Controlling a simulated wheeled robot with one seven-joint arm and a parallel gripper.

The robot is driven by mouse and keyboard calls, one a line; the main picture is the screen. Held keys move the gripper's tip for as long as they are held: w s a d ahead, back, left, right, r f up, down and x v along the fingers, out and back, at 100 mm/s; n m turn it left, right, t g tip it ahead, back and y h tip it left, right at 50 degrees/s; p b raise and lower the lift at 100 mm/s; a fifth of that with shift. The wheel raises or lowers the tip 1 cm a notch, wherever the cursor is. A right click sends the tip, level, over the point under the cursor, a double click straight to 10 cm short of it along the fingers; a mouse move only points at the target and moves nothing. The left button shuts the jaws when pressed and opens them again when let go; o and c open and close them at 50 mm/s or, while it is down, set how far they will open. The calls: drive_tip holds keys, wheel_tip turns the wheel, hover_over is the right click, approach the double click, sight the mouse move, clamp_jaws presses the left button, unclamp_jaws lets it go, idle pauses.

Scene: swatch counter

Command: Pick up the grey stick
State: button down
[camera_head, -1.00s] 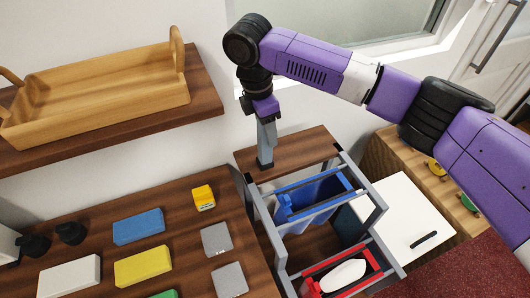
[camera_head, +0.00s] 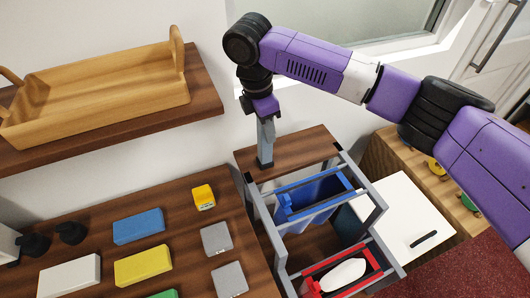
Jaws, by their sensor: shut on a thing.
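My gripper (camera_head: 264,118) points straight down at the back left of the grey-framed cart, over its brown wooden top. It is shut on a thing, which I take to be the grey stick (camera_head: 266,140). A narrow grey upright piece shows below the purple hand and ends in a dark tip at the wooden top. At this size I cannot clearly tell the fingers from the stick. I cannot tell whether the lower end touches the wood or is just above it.
The cart (camera_head: 375,215) holds a blue bin (camera_head: 312,200) and a red bin (camera_head: 340,275) with a white bottle. Left, a brown counter (camera_head: 190,262) carries coloured blocks and two grey squares (camera_head: 216,238). A wooden tray (camera_head: 100,95) sits on the shelf above. A white box (camera_head: 402,215) stands right.

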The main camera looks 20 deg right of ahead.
idle(0.8)
wheel_tip(320, 180, up, 10)
drive_tip(key=shift+b, duration=1)
